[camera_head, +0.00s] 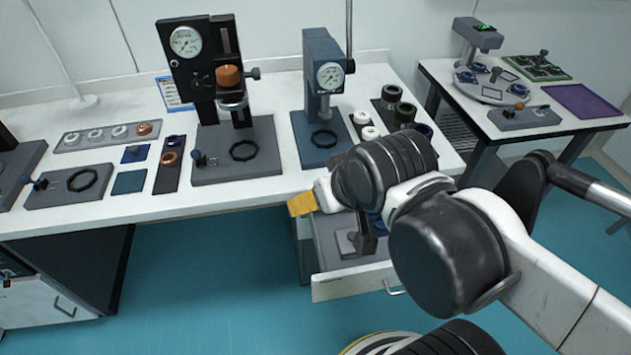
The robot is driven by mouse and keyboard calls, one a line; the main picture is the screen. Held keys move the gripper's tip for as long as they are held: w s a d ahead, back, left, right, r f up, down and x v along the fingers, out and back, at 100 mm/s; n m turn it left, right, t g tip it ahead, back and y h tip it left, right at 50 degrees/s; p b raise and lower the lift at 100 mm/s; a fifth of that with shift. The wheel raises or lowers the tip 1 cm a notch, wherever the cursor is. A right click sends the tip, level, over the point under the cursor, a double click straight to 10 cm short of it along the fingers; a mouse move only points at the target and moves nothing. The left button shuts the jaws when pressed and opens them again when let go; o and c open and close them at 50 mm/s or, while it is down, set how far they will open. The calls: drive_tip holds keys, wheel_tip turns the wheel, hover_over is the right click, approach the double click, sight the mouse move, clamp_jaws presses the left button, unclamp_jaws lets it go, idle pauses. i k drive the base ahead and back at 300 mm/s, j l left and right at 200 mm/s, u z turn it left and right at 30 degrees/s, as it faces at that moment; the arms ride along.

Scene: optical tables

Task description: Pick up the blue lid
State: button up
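No thing in view is clearly the blue lid. A small blue part (377,224) shows beside my wrist over the open drawer, mostly hidden by my arm; I cannot tell what it is. A flat blue square with a dark knob (136,153) lies on the long bench. Dark blue round pieces (467,76) sit on a grey device on the right table. My gripper (366,240) hangs over the open drawer (335,286), mostly hidden behind my wrist. Its fingers are not clear, and I cannot see whether it holds anything. A yellow piece (301,204) shows at my wrist's left side.
Two gauge presses, one black (205,70) and one blue-grey (322,85), stand on the white bench (225,207). Black cylinders and white rings (370,132) lie right of them. The drawer juts out below the bench's front edge. Teal floor (210,270) at left is clear.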

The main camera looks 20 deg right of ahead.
sight(134, 152)
drive_tip(key=z, duration=0.95)
drive_tip(key=u, duration=1.75)
drive_tip(key=z, duration=1.75)
drive_tip(key=i+j+u, duration=0.15)
drive_tip(key=j, duration=0.3)
drive_tip(key=j+u, duration=0.15)
drive_tip(key=j, duration=0.3)
drive_tip(key=i+j+u, duration=0.15)
drive_tip(key=j, duration=0.3)
drive_tip(key=i+j+u, duration=0.15)
drive_tip(key=j, duration=0.25)
drive_tip(key=i+j+u, duration=0.15)
drive_tip(key=j, duration=0.25)
drive_tip(key=i+j+u, duration=0.3)
drive_tip(key=i+j, duration=0.15)
drive_tip(key=j, duration=0.25)
